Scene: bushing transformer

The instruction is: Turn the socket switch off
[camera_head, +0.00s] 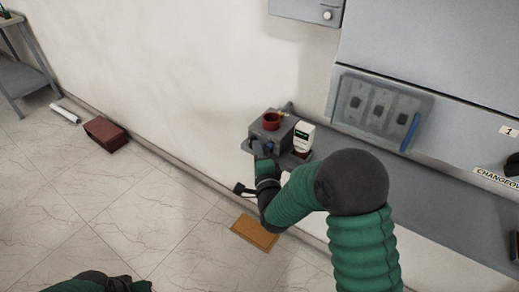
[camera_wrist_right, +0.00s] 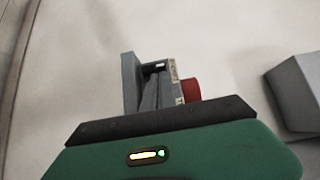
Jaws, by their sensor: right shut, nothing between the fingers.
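A grey socket box (camera_head: 268,134) with a round red part (camera_head: 271,121) on top is against the wall, at the left end of the grey cabinet's ledge. My right gripper (camera_head: 254,148) is at the front left of this box, close to it; it is shut with nothing between its fingers. I cannot tell whether it touches the switch, whose lever is not clear from here. In the right wrist view a red part (camera_wrist_right: 190,90) shows beside grey pieces just past the black gripper body. My left gripper does not show; only part of the left arm does, at the bottom edge.
A white device (camera_head: 304,137) with a dark red base stands right of the box. A grey cabinet with a clear panel (camera_head: 380,106) and a blue handle (camera_head: 410,132) is at the right.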

